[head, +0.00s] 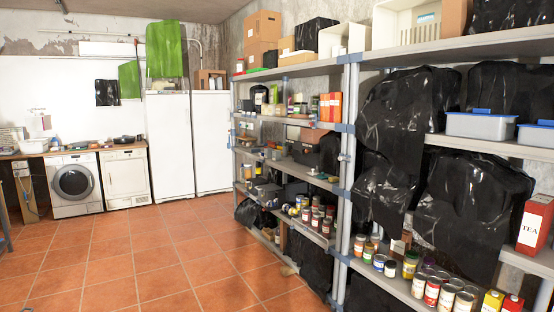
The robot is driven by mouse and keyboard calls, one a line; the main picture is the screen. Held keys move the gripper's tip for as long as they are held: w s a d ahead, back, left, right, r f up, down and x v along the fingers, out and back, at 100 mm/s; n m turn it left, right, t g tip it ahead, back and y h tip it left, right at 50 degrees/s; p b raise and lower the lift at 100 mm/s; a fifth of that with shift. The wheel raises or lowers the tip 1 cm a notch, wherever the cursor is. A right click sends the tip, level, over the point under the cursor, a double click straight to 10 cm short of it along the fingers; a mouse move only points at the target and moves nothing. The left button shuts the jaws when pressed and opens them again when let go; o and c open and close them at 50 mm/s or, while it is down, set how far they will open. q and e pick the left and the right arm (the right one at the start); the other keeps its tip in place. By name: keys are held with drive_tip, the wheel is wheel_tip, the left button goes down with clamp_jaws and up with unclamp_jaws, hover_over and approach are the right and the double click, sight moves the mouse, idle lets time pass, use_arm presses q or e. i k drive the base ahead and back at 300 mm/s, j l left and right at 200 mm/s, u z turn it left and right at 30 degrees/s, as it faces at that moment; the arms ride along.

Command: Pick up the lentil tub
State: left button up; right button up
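I cannot make out a tub marked as lentils; the labels on most goods are too small to read. Several cans and jars (432,291) stand on the low shelf at the right front. More jars (317,220) stand on a low shelf of the rack further back. Two clear bins with blue lids, one of them whole in view (482,126), sit on a middle shelf at the right. Neither of my grippers is in view.
Grey shelving (345,160) runs along the right wall, with black plastic sheeting (405,110) hanging in it. A red TEA box (534,222) stands at the right. A washing machine (73,184) and white fridges (170,145) stand at the back. The tiled floor (150,260) at the left is clear.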

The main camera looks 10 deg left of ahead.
sight(276, 154)
drive_tip(key=i+j+u, duration=0.25)
drive_tip(key=i, duration=0.25)
drive_tip(key=i+u, duration=0.2)
drive_tip(key=i, duration=0.35)
drive_tip(key=i+u, duration=0.1)
drive_tip(key=i, duration=2.3)
drive_tip(key=i+z, duration=0.15)
drive_tip(key=i, duration=0.4)
drive_tip(key=i+j+z, duration=0.1)
drive_tip(key=i, duration=0.5)
drive_tip(key=i+j+z, duration=0.15)
drive_tip(key=i, duration=0.4)
